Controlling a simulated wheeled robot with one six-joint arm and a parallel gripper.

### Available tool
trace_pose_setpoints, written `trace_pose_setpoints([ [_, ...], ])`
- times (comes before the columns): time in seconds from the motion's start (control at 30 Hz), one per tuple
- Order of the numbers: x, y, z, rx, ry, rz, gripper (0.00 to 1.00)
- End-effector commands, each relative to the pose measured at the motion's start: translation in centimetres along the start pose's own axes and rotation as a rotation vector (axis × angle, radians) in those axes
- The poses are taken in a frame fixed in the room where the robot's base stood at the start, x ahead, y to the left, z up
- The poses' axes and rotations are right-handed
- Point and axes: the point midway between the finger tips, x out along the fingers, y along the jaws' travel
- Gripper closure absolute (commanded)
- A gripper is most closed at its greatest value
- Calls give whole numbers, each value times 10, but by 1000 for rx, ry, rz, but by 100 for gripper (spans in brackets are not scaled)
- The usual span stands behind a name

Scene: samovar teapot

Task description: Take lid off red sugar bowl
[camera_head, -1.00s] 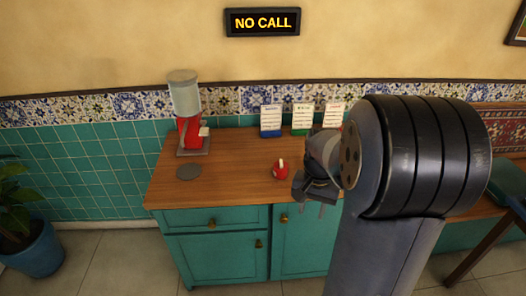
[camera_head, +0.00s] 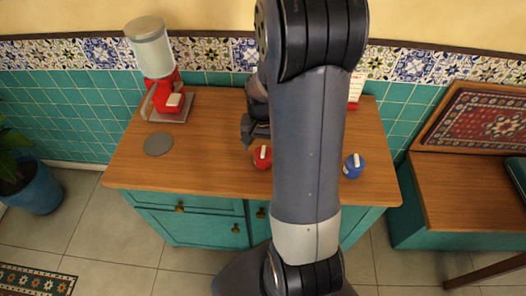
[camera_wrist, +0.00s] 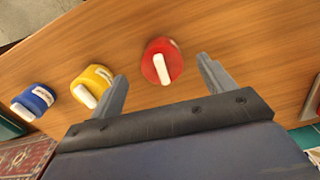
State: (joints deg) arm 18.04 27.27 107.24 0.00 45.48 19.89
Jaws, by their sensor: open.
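The red sugar bowl (camera_head: 262,158) stands upright on the wooden counter, just left of my arm in the head view. Its lid, with a pale bar handle, is on it. My gripper (camera_head: 250,130) is open and empty, and I see no contact with the bowl. In the head view my arm hides part of the gripper.
A yellow bowl (camera_wrist: 92,86) and a blue bowl (camera_wrist: 33,101) stand in a row beside the red one. The blue bowl also shows in the head view (camera_head: 353,166). A red dispenser (camera_head: 165,90) and a grey disc (camera_head: 158,144) are at the counter's left. A bench (camera_head: 460,190) adjoins right.

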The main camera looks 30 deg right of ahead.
Motion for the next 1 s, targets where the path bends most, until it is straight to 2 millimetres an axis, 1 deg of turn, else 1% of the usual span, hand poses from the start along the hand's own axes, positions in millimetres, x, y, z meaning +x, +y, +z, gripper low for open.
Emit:
trace_pose_setpoints([
  [0.03,8,0,3,-1,-6,2,22],
  [0.1,18,0,3,0,-4,2,22],
  [0.2,27,0,3,0,-3,1,22],
  [0.3,31,0,2,0,-1,0,22],
  [0.5,31,0,2,0,0,0,22],
  [0.57,31,0,2,0,0,0,27],
  [1.0,31,0,2,0,0,0,63],
])
